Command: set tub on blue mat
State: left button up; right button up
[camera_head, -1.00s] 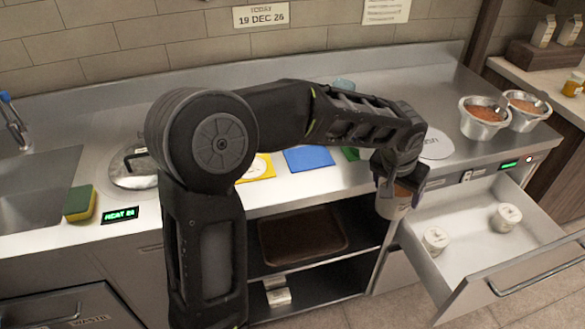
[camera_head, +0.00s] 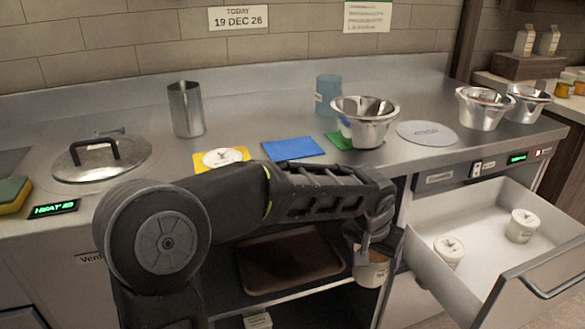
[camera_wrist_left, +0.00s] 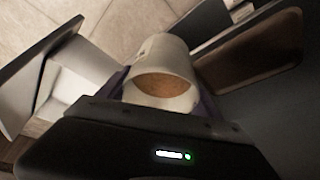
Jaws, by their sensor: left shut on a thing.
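My left gripper (camera_head: 372,242) is shut on an open white tub (camera_head: 371,270) with orange-brown contents. It holds the tub in front of the counter, left of the open drawer. In the left wrist view the tub (camera_wrist_left: 160,75) sits between the fingers, its contents facing the camera. The blue mat (camera_head: 292,149) lies flat and bare on the counter, between a yellow mat (camera_head: 240,153) and a green mat (camera_head: 340,139). A white-lidded tub (camera_head: 222,158) is on the yellow mat. A steel bowl (camera_head: 366,118) stands on the green mat. My right gripper is not in view.
The open drawer (camera_head: 488,260) holds two white tubs (camera_head: 522,225). A steel pitcher (camera_head: 186,108) and a blue cup (camera_head: 327,93) stand behind the mats. A lidded pot (camera_head: 100,160) is at left. Steel bowls (camera_head: 484,107) stand at right.

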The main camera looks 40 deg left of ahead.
pick_arm(q)
jog(key=shift+f, duration=0.3)
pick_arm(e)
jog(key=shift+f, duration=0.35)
pick_arm(q)
jog(key=shift+r, duration=0.1)
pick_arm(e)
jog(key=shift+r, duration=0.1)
